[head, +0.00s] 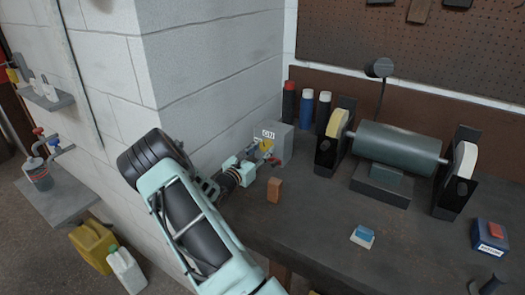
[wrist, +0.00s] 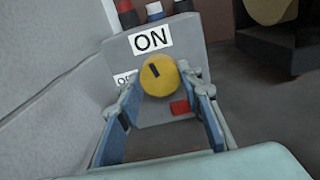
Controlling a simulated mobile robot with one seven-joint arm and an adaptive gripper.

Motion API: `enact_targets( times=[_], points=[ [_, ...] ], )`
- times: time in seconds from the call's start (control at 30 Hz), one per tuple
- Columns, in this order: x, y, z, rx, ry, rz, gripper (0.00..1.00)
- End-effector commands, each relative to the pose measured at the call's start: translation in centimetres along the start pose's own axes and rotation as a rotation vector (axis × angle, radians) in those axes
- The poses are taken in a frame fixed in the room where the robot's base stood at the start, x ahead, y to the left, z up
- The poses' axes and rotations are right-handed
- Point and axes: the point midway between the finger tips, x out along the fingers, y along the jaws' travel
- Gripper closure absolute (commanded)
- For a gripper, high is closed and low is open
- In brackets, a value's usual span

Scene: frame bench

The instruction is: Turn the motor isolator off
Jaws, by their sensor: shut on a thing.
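The motor isolator is a grey box (head: 284,143) on the bench by the wall corner, and it fills the upper middle of the wrist view (wrist: 190,55). It has a round yellow knob (wrist: 160,80) with a dark mark at its upper part, towards the white ON label (wrist: 151,40). A second label (wrist: 124,80), partly hidden by a finger, shows at the knob's left. My gripper (wrist: 160,88) is shut on the knob, its blue-padded fingers on either side. In the head view my gripper (head: 256,157) reaches the box from the left. A small red part (wrist: 180,107) sits below right of the knob.
A bench grinder (head: 400,150) stands right of the box. Red, blue and white-capped bottles (head: 306,108) stand behind it. A brown block (head: 274,190) lies in front. A blue-and-white block (head: 362,237) lies further right. The wall corner (head: 215,75) rises close to my arm.

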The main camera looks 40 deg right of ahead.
Motion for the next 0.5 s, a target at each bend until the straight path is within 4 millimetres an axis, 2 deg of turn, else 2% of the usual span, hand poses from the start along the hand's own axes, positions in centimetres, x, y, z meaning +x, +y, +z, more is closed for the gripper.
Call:
enact_targets(
  times=[0.5],
  points=[
    [-0.06, 0.01, 0.09, -0.489, -0.001, 0.001, 0.91]
  ],
)
